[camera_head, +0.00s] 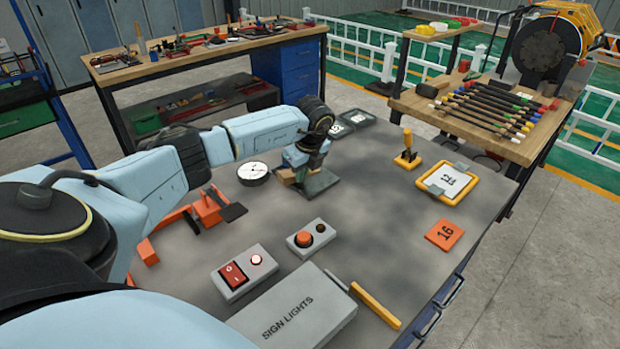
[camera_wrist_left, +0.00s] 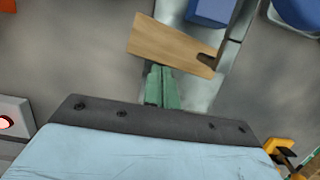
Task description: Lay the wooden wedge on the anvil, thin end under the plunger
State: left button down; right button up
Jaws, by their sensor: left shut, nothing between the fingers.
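The wooden wedge (camera_wrist_left: 172,45) is a light brown block with a dark notch at its right end. In the left wrist view it lies tilted across a grey metal surface (camera_wrist_left: 205,90), beside a blue block (camera_wrist_left: 210,10). The shut green fingers of my left gripper (camera_wrist_left: 161,88) are just below the wedge, empty; I cannot tell whether they touch it. In the head view my left gripper (camera_head: 304,172) is over a grey-green base (camera_head: 322,185), and a bit of the wedge (camera_head: 286,170) shows beside it. The plunger is not clearly visible. My right gripper is not in view.
A round dial (camera_head: 253,173) and an orange fixture (camera_head: 207,208) stand left of the gripper. Button boxes (camera_head: 312,238) and a SIGN LIGHTS box (camera_head: 292,312) are in front. A yellow-framed tray (camera_head: 447,183) and orange tile (camera_head: 444,235) lie right. The table's middle right is clear.

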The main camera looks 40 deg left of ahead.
pick_arm(q)
jog(key=shift+d+r, duration=0.1)
jog(key=shift+d, duration=0.05)
jog(key=shift+d+p, duration=0.35)
jog(key=d+p, duration=0.1)
jog(key=d, duration=0.2)
jog(key=shift+s+r+p, duration=0.15)
jog(key=shift+r+p, duration=0.05)
jog(key=shift+p, duration=0.2)
jog(key=v, duration=0.9)
jog(key=shift+d+r, duration=0.15)
jog(key=shift+r, duration=0.15)
jog(key=shift+f, duration=0.1)
